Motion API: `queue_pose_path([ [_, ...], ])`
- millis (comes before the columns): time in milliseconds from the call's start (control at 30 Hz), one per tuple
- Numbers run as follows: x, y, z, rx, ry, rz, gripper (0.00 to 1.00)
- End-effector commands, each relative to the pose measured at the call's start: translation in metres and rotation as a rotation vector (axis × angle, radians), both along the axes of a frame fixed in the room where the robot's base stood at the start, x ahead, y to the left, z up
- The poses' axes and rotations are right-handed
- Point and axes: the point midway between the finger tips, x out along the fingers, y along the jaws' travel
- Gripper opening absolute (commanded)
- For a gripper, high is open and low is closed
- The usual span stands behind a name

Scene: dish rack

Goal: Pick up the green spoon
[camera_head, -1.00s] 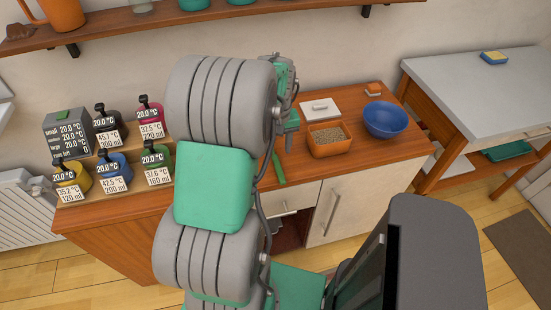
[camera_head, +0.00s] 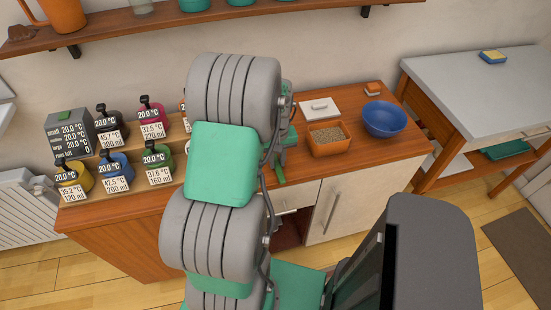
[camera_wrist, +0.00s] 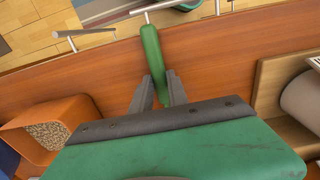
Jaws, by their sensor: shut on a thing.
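The green spoon (camera_wrist: 151,50) lies along the wooden counter in the wrist view, with one end near the counter's front edge. My gripper (camera_wrist: 158,88) has its two dark fingers on either side of the spoon and is shut on it. The part of the spoon beyond the fingers is hidden by my gripper's body. In the head view a green end of the spoon (camera_head: 278,170) shows just below my arm, near the counter's front edge. I cannot tell whether the spoon touches the counter or is slightly above it.
An orange box of grain (camera_head: 328,148) stands right of my gripper, with a blue bowl (camera_head: 384,119) beyond it. A white square item (camera_head: 319,107) lies behind the box. Several labelled jars (camera_head: 111,162) stand on the left. A shelf (camera_head: 190,22) runs above.

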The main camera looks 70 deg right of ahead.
Motion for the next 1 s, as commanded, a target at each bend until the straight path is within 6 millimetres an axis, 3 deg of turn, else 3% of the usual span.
queue_pose_path([
  [167, 0.0, 0.0, 0.0, 0.0, 0.0, 0.0, 0.0],
  [733, 0.0, 0.0, 0.003, -0.001, -0.001, 0.0, 0.0],
  [867, 0.0, -0.001, 0.015, -0.004, 0.0, 0.0, 0.0],
  [1000, 0.003, 0.008, 0.043, -0.006, -0.001, 0.002, 0.0],
])
